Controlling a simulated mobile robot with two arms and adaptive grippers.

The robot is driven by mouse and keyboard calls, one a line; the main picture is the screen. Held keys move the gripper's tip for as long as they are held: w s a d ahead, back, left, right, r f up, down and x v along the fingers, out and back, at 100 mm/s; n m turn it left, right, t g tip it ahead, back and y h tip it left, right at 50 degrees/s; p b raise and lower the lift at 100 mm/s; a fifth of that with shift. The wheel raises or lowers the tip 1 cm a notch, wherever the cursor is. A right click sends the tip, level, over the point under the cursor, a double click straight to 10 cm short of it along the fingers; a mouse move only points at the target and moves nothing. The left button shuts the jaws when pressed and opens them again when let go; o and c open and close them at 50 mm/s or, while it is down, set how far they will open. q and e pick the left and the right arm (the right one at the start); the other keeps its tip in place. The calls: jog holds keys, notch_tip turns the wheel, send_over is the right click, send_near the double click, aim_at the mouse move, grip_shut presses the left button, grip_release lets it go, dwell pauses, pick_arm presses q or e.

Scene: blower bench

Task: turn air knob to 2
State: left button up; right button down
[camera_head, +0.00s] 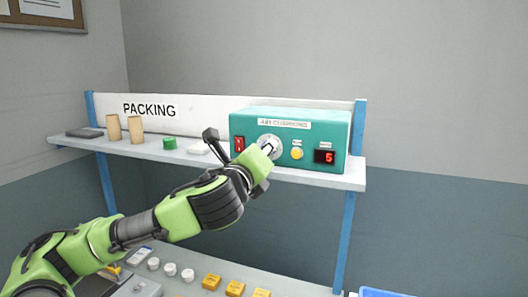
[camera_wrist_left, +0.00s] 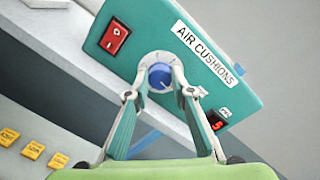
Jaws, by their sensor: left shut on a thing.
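The teal air cushions box (camera_head: 338,128) stands on the shelf, with a red switch (camera_head: 239,144), a yellow button (camera_head: 296,153) and a red display (camera_head: 325,156) reading 5. The air knob (camera_wrist_left: 159,77) is blue with a white pointer line, on a pale round dial. In the left wrist view my left gripper (camera_wrist_left: 161,82) has its two fingers on either side of the knob, shut on it. In the head view the left gripper (camera_head: 267,148) is at the dial and hides most of the knob. Dial numbers are too small to read. My right gripper is not in view.
The shelf (camera_head: 185,154) also holds two tan cylinders (camera_head: 125,129), a green roll (camera_head: 169,143), a white item (camera_head: 198,148) and a dark flat item (camera_head: 84,133). Below, white caps (camera_head: 170,269) and yellow blocks (camera_head: 235,288) lie on the bench. A blue bin (camera_head: 385,292) is at lower right.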

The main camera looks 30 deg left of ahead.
pick_arm(q)
jog(key=n, duration=0.9)
jog(key=n+h, duration=0.1)
jog(key=n, duration=0.8)
jog(key=n+h, duration=0.1)
jog(key=n, duration=0.9)
jog(key=shift+f, duration=0.35)
jog(key=shift+n, duration=0.3)
jog(key=o, duration=1.1)
